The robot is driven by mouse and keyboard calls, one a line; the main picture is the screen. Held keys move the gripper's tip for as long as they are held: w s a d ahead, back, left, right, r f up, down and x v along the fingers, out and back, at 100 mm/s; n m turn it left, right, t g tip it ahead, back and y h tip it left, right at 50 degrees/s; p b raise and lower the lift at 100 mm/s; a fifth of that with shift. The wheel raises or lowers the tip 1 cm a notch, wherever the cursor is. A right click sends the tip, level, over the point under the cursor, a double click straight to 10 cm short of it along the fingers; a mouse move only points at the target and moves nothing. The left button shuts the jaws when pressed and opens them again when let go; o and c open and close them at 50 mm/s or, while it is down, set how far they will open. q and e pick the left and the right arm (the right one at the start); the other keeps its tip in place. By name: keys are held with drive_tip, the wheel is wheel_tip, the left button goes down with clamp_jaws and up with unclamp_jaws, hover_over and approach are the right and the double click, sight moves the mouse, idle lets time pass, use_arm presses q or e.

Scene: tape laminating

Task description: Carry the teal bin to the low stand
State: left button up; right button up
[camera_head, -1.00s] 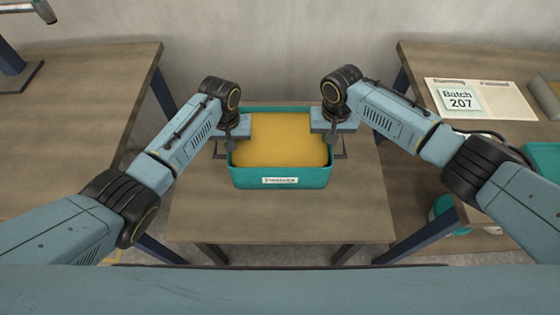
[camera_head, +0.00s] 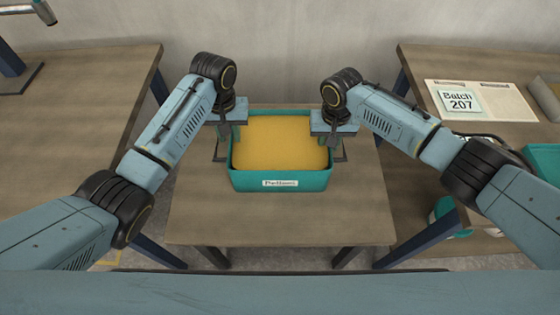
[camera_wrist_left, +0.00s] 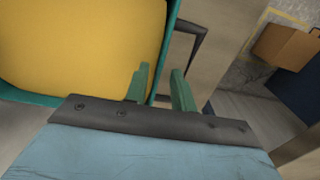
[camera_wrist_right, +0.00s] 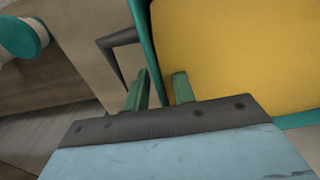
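The teal bin (camera_head: 310,181), with a yellow fill (camera_head: 285,140) and a white front label, sits upright on the middle wooden table (camera_head: 280,220). A dark bracket handle sticks out on each side. My left gripper (camera_head: 237,133) is at the bin's left side. In the left wrist view its green fingers (camera_wrist_left: 160,85) stand apart at the bin's side wall, next to the dark handle (camera_wrist_left: 190,28). My right gripper (camera_head: 334,137) is at the right side. Its fingers (camera_wrist_right: 161,85) also stand apart around the wall line, near the other handle (camera_wrist_right: 118,45). I cannot tell which surface is the low stand.
A left table (camera_head: 80,100) is bare near the middle table. A right table (camera_head: 430,65) holds a board (camera_head: 500,100) with a "Batch 207" card (camera_head: 457,101), and another teal container (camera_head: 545,158). The middle table's front is clear. A wall stands behind.

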use_arm(q)
wheel_tip(320, 180, up, 4)
drive_tip(key=shift+r, duration=0.6)
use_arm(e)
drive_tip(key=shift+r, duration=0.2)
wheel_tip(320, 180, up, 12)
drive_tip(key=shift+f, duration=0.2)
